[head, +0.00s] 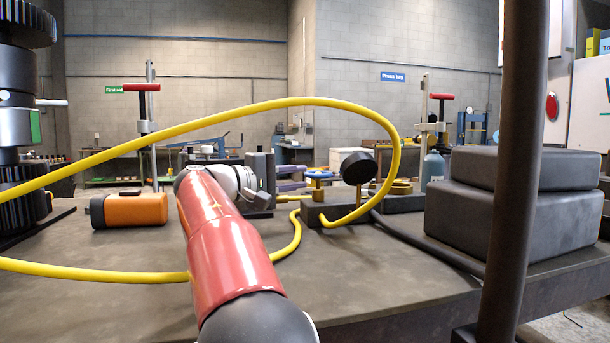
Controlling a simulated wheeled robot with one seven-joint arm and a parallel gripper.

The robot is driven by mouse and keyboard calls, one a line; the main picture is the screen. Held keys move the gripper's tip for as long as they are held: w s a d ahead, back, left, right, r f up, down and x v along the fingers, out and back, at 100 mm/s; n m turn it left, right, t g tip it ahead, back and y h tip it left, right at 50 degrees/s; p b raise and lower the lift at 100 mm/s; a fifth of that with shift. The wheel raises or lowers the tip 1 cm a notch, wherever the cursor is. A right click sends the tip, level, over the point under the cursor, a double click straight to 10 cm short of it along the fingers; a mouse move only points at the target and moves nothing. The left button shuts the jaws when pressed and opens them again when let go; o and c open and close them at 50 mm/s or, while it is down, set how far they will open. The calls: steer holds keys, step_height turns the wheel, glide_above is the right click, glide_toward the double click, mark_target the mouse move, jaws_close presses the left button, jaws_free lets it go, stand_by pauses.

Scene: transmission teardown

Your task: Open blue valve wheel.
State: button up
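A small blue wheel-like part (319,174) sits on a yellow-brass fitting at the back middle of the bench, left of a round black gauge (357,168). It looks like the blue valve wheel, but it is small and its turn position cannot be read. My red arm reaches forward over the bench.
A yellow hose (300,102) arches over my arm and runs across the bench (370,275). An orange canister (136,210) lies at left. Dark stacked cases (515,215) and a dark post (515,170) stand at right. The front middle of the bench is mostly clear.

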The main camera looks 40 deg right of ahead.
mark_target(318, 172)
steer(key=d, duration=0.3)
steer(key=s+d, duration=0.1)
steer(key=d, duration=0.2)
steer(key=shift+s+d+p, duration=0.1)
steer(key=shift+d+p, duration=0.05)
steer(key=shift+p, duration=0.2)
jaws_close()
